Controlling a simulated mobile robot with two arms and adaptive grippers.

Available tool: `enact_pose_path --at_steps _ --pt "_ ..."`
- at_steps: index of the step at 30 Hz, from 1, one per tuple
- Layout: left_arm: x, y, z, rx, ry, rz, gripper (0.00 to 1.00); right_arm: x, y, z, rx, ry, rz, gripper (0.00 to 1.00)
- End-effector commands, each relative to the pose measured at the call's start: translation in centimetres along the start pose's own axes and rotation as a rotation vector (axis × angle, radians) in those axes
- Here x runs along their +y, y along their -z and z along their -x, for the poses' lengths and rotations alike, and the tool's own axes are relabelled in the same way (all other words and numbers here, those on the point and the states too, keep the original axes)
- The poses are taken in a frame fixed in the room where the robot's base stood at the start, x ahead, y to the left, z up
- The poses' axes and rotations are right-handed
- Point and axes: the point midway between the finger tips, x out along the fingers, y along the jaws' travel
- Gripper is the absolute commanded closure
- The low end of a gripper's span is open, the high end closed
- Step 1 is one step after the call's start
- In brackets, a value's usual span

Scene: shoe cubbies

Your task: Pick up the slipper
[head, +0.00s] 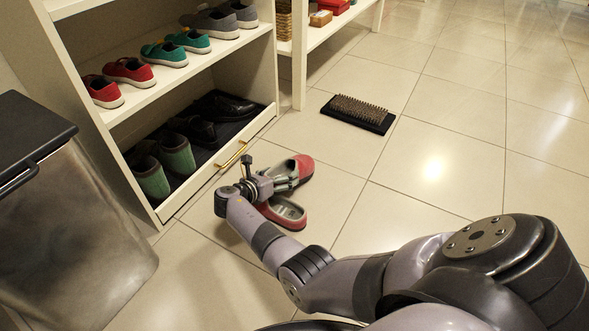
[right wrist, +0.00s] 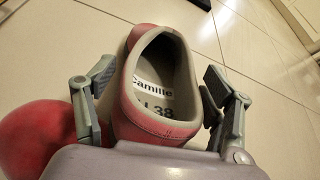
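Two red slippers with grey insides lie on the tiled floor in front of the shoe cubby. In the head view, one slipper (head: 304,168) is farther off and the other (head: 298,222) is nearer. My right gripper (head: 270,182) is low at the pair and hides part of them. In the right wrist view, its open fingers stand on either side of a slipper (right wrist: 150,125) marked "Camille" and 38, with a gap visible on the right. The other slipper (right wrist: 35,138) is partly seen at the left. My left gripper is out of view.
The white shoe cubby (head: 215,172) holds several pairs of shoes, and its low front with a brass handle (head: 232,155) is close to my gripper. A bristle mat (head: 358,113) lies behind the slippers. A metal bin (head: 75,240) stands at left. Floor to the right is clear.

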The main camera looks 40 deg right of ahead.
Motion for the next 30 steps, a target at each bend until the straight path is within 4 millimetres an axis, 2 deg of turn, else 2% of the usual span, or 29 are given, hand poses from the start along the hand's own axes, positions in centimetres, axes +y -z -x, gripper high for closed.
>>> enact_pose_path --at_steps 2,20,30 --pt "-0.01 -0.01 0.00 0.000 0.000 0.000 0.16 -0.02 0.02 -0.03 0.000 0.000 0.000 0.32" --pt "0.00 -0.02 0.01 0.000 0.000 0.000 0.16 -0.04 0.04 -0.06 0.000 0.001 0.000 0.72" --pt "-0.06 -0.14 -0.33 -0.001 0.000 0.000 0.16 -0.13 -0.39 0.09 -0.001 0.001 0.000 0.73"
